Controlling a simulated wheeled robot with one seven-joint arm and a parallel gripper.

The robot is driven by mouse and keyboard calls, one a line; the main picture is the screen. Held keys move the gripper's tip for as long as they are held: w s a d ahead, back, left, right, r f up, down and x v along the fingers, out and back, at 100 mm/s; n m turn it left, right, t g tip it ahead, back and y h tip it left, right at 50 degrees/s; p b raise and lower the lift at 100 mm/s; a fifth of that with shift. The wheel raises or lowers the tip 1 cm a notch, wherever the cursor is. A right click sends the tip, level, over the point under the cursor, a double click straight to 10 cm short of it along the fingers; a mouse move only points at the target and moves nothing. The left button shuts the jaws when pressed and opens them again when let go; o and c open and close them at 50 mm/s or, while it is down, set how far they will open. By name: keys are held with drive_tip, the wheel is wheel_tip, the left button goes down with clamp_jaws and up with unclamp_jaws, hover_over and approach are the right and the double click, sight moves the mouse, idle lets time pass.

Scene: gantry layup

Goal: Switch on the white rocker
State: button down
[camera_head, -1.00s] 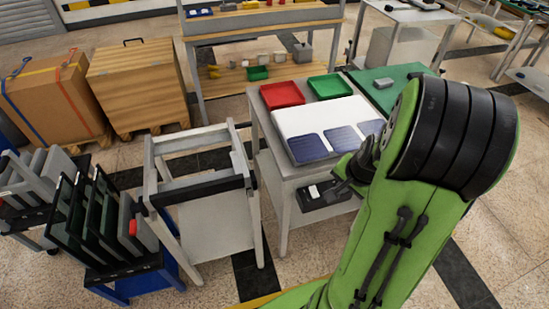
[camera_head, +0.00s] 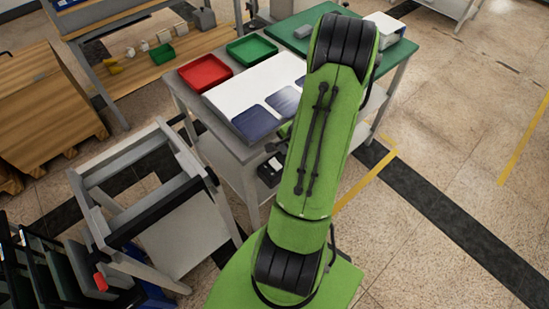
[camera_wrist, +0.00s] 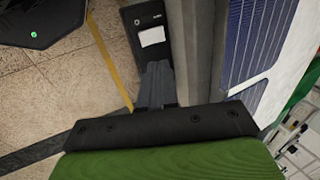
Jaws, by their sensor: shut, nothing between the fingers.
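A dark box (camera_wrist: 141,18) with a white rectangular face (camera_wrist: 151,37) shows at the top of the wrist view. The white face may be the white rocker, but its switch position is not readable. The same dark box (camera_head: 269,175) shows in the head view under the front of the grey bench (camera_head: 185,95), partly beside my arm. My gripper (camera_wrist: 158,70) is shut and empty. Its fingertips appear just below the white face in the wrist view; I cannot tell whether they touch.
The bench top holds a red tray (camera_head: 204,72), a green tray (camera_head: 251,48) and a white board with blue panels (camera_head: 255,122). A grey frame stand (camera_head: 110,165) is to the left. Open floor (camera_head: 450,160) lies to the right.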

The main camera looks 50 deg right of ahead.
sight(273, 161)
drive_tip(key=b+x, duration=0.2)
drive_tip(key=x, duration=1)
drive_tip(key=shift+w+f+b, duration=0.15)
drive_tip(key=shift+f+b, duration=0.1)
drive_tip(key=shift+b, duration=0.25)
drive_tip(key=shift+r, duration=0.1)
drive_tip(key=shift+s+a, duration=0.15)
drive_tip(key=shift+s, duration=0.75)
